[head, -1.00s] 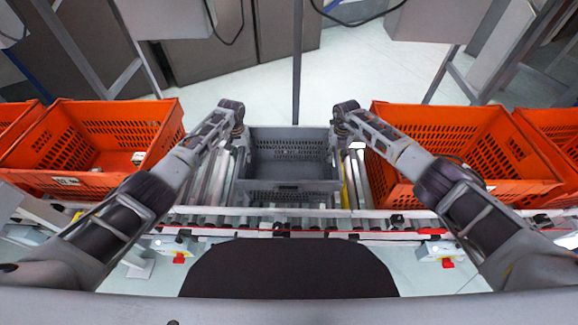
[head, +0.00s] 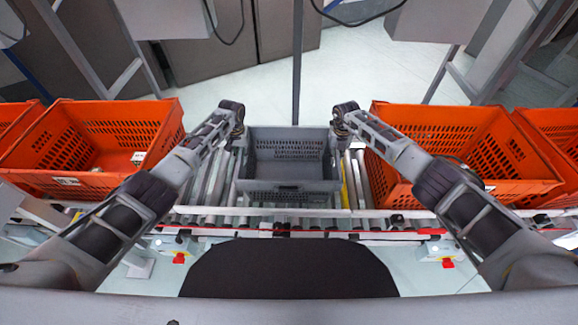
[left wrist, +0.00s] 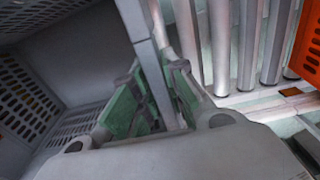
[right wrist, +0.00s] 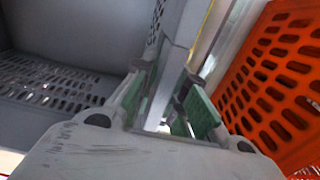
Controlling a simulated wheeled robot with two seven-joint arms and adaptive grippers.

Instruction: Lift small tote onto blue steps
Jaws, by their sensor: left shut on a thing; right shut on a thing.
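The small tote (head: 289,186) is grey, empty and upright, over the roller conveyor in the middle of the head view. My left gripper (head: 239,136) is at its left side and my right gripper (head: 338,132) at its right side. In the left wrist view, the green-padded fingers of my left gripper (left wrist: 155,95) are shut on the tote's wall rim (left wrist: 140,30). In the right wrist view, my right gripper (right wrist: 168,95) is shut on the opposite rim (right wrist: 180,40). I cannot tell whether the tote's bottom touches the rollers. No blue steps show.
Large orange totes stand on the conveyor to the left (head: 95,130) and right (head: 455,125), close outside my arms. More orange totes sit at both picture edges. Bare rollers (head: 208,180) show beside the grey tote. Open floor (head: 350,70) lies behind the conveyor.

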